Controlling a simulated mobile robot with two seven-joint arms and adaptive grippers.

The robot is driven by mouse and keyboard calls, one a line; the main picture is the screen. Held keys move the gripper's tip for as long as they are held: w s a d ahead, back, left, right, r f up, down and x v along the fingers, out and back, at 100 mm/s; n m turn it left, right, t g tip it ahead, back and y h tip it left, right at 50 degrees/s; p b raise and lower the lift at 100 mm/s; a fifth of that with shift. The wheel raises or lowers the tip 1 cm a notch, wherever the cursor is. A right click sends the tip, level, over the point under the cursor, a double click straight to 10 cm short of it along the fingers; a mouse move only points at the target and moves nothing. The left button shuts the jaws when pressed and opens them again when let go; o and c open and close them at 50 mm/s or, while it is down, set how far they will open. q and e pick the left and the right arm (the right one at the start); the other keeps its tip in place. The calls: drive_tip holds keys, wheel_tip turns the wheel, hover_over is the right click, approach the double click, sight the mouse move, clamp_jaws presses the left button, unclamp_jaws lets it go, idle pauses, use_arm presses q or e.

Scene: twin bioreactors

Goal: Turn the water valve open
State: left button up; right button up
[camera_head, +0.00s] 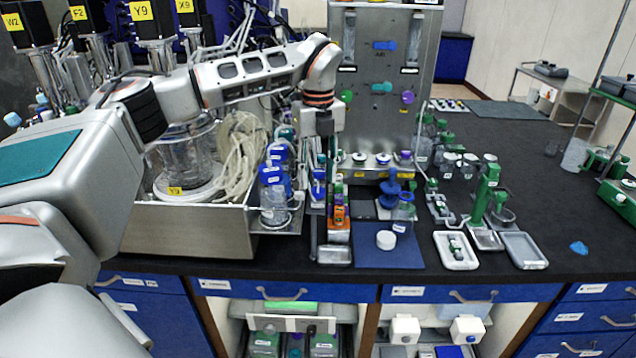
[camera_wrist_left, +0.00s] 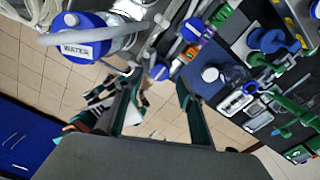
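A blue cap labelled WATER (camera_wrist_left: 88,38) sits on a clear vessel at the upper left of the left wrist view, with a pale hose across it. Blue-capped bottles (camera_head: 272,178) stand beside the steel tray in the head view. I cannot make out with certainty which part is the water valve. The steel panel carries a blue handle (camera_head: 384,45) and a teal handle (camera_head: 381,88). My left gripper (camera_head: 325,150) points down in front of the panel's left edge, above the crowded bench. In the left wrist view its two fingers (camera_wrist_left: 158,80) are apart with nothing held between them.
A steel tray (camera_head: 190,230) with coiled hose and glass vessels stands at the left. A blue mat (camera_head: 385,258) holds a white-lidded item (camera_head: 386,240). Green-topped tools and small trays (camera_head: 457,250) stand right of it. The bench's far right (camera_head: 510,130) is mostly clear.

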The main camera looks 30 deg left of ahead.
sight(318, 190)
use_arm(q)
wheel_tip(318, 190, up, 9)
idle(0.3)
idle(0.4)
